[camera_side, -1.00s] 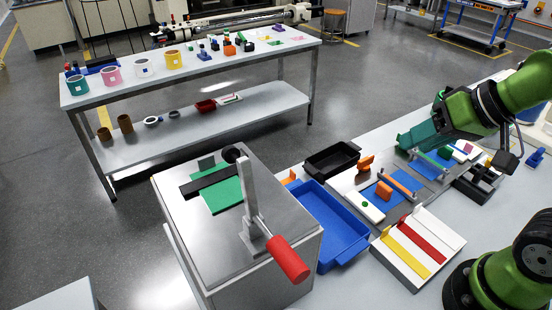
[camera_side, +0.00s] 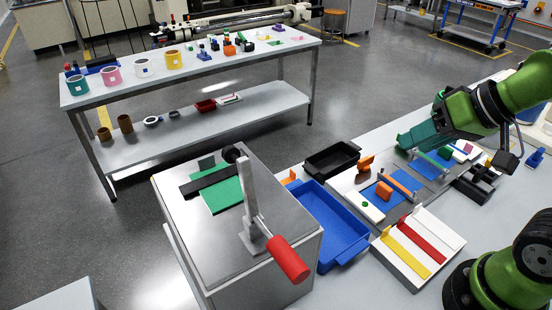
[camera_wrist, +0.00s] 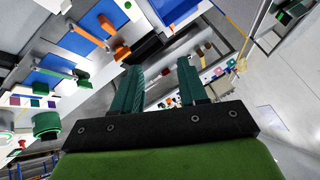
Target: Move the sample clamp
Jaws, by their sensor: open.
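A lever-type clamp with a red handle (camera_side: 288,258) and an upright grey metal post (camera_side: 250,205) stands on a grey metal box at centre left in the side view. A green plate (camera_side: 223,195) and a black bar (camera_side: 208,182) lie on the box beside it. I cannot tell for sure that this is the sample clamp; small orange fixtures (camera_side: 383,190) stand on blue pads on the bench. My gripper (camera_side: 408,140) has teal fingers above the right part of the bench, well apart from the red handle. In the wrist view my gripper (camera_wrist: 160,66) is open, with nothing between its fingers.
A blue tray (camera_side: 318,203) and a black tray (camera_side: 308,172) lie between the box and the fixtures. A white holder with yellow and red strips (camera_side: 455,227) lies at the bench front. A separate table (camera_side: 130,85) with mugs and small parts stands at the back left.

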